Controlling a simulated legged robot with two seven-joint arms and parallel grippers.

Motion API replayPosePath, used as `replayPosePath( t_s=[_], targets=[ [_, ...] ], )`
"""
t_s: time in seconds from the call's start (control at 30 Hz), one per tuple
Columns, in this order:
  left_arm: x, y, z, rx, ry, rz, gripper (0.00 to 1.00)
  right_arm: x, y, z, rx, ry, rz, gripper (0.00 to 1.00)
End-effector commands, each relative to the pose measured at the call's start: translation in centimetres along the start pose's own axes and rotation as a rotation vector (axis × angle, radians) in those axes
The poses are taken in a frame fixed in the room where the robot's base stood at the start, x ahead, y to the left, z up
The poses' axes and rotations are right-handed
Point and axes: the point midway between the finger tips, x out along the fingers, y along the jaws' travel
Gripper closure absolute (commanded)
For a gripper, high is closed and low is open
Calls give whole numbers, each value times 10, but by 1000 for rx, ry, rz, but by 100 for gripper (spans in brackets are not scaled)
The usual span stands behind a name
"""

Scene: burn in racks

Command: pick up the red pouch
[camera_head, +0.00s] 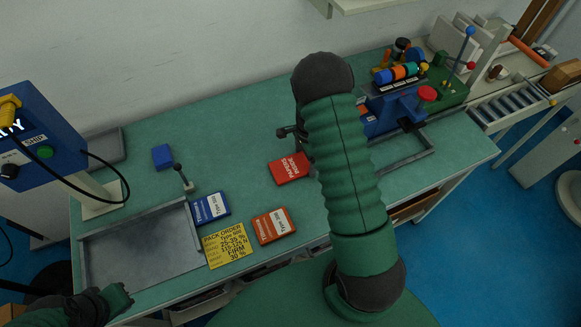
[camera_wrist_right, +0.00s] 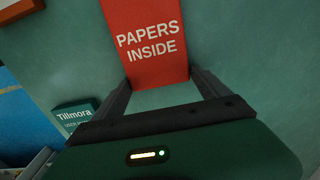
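The red pouch (camera_head: 290,168), a flat packet with white lettering, lies on the green bench top just left of my right forearm. In the right wrist view the red pouch (camera_wrist_right: 145,45) reads "PAPERS INSIDE", and its near edge lies between or just beyond the two fingertips. My right gripper (camera_wrist_right: 160,82) is open, with its fingers spread about as wide as the pouch; I cannot tell whether they touch it. In the head view, the right gripper is mostly hidden behind my arm. My left gripper (camera_head: 116,298) is at the lower left, by the grey tray; its fingers are unclear.
An orange-and-white packet (camera_head: 273,226), a blue-and-white packet (camera_head: 211,208) and a yellow order card (camera_head: 228,246) lie nearby. A grey tray (camera_head: 140,240) is at left, below a blue block (camera_head: 162,157). A blue machine (camera_head: 394,107) stands right of my arm.

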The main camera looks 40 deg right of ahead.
Motion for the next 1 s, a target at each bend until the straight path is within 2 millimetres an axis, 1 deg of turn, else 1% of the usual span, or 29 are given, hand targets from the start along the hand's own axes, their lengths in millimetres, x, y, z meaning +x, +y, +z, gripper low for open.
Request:
replayPosePath(
  t_s=[0.03,0.3,0.53,0.63,0.77,0.9,0.93,1.0],
  targets=[
    [0,0,0,0,0,0,100,0,0,0,0,0,0,22],
    [0,0,0,0,0,0,100,0,0,0,0,0,0,58],
    [0,0,0,0,0,0,100,-1,0,0,0,0,-1,59],
    [0,0,0,0,0,0,100,-4,-1,0,0,1,-1,59],
    [1,0,0,0,0,0,100,-15,-1,0,-1,0,-2,59],
    [2,0,1,0,0,0,100,-35,-2,0,-2,1,-4,59],
    [3,0,1,0,0,0,100,-38,1,1,-2,0,-2,59],
    [5,0,1,0,0,0,100,-37,15,10,-2,-2,2,59]
  ],
)
